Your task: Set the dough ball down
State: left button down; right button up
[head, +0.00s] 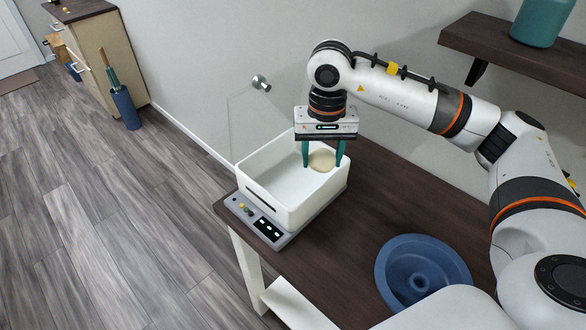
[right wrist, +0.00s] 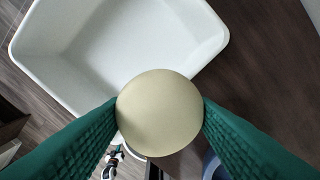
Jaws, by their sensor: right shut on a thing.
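The pale beige dough ball (head: 321,160) is between the green fingers of my right gripper (head: 323,157). In the right wrist view the dough ball (right wrist: 160,112) fills the gap, with both fingers pressed on its sides. My right gripper points down over the right part of a white open tub (head: 283,186). The tub looks empty in the right wrist view (right wrist: 110,50), where the ball overlaps its near edge. I cannot tell how high the ball is above the tub floor. My left gripper is not in view.
The tub stands on a grey scale (head: 262,226) with buttons, at the left end of a dark table (head: 360,240). A blue round dish (head: 421,273) lies on the table at the front right. A dark wall shelf (head: 520,48) holds a teal container (head: 542,20). A clear panel (head: 256,122) stands behind the tub.

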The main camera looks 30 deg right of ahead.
jog(key=p, duration=0.2)
send_over(293, 185)
notch_tip(293, 185, down, 8)
jog(key=shift+s+d+r+p, duration=0.1)
jog(key=shift+d+r+p, duration=0.1)
jog(key=shift+p, duration=0.1)
notch_tip(293, 185, down, 3)
jog(key=shift+f, duration=0.15)
jog(key=shift+a+f+p, duration=0.15)
jog(key=shift+f+p, duration=0.05)
jog(key=shift+p, duration=0.45)
jog(key=shift+w+f+b, duration=0.2)
jog(key=shift+f+b, duration=0.15)
jog(key=shift+b, duration=0.05)
jog(key=o, duration=1)
